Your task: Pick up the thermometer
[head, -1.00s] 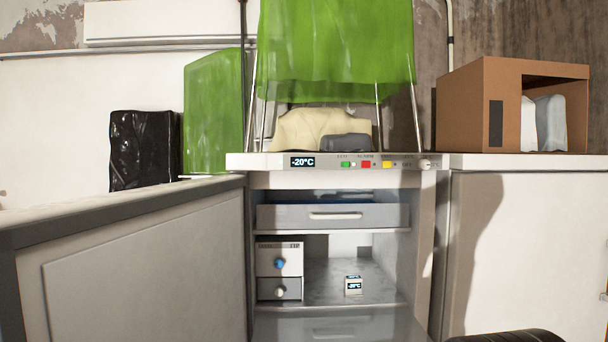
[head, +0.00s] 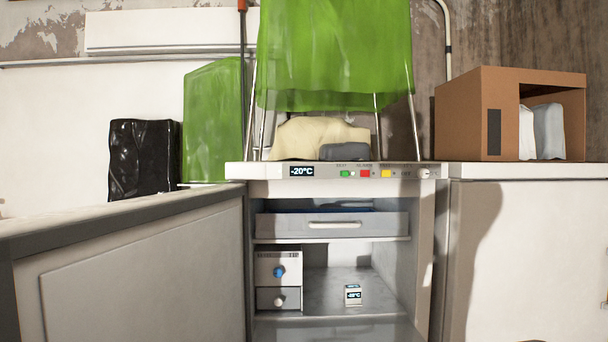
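The thermometer (head: 353,295) is a small whitish block with dark displays; its front one seems to read -20°C. It stands upright on the middle shelf (head: 325,283) inside the open freezer (head: 428,260), right of a small two-drawer box. Nothing touches it that I can see.
The two-drawer box (head: 278,268) with blue and white knobs stands left of the thermometer. A grey drawer (head: 332,225) is above the shelf. A white cabinet (head: 140,270) flanks the left side, and another cabinet (head: 530,260) the right. The shelf's right part is clear.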

